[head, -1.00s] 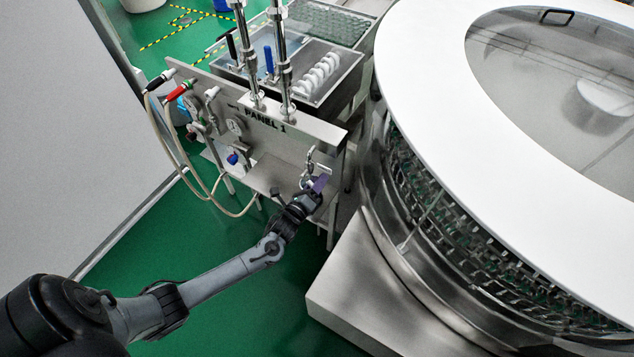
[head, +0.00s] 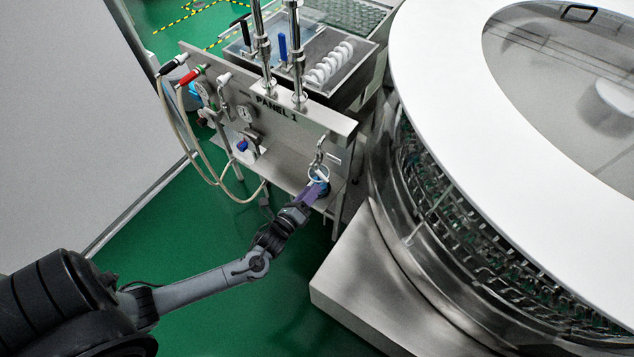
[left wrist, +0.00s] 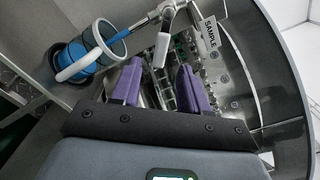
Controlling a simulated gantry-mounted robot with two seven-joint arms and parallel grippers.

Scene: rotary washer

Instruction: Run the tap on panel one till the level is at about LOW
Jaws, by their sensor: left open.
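Panel one (head: 276,107) is a steel panel marked "PANEL 1", with a shelf below. Its tap (head: 320,152) is at the right end and also shows in the left wrist view (left wrist: 166,20), beside a SAMPLE tag (left wrist: 210,33). A blue-banded vessel (head: 318,173) with a white ring is below the tap; it also shows at the left wrist view's upper left (left wrist: 75,58). A blue streak runs from the tap to it. I cannot read its LOW mark or level. My left gripper (head: 315,189) has purple fingers (left wrist: 159,74), open and empty, close to the tap and vessel.
The large round washer (head: 415,215) stands close to the right of the panel, above a pale base block (head: 345,275). Hoses (head: 190,145) hang at the panel's left end. Green floor (head: 215,235) is free in front of the panel.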

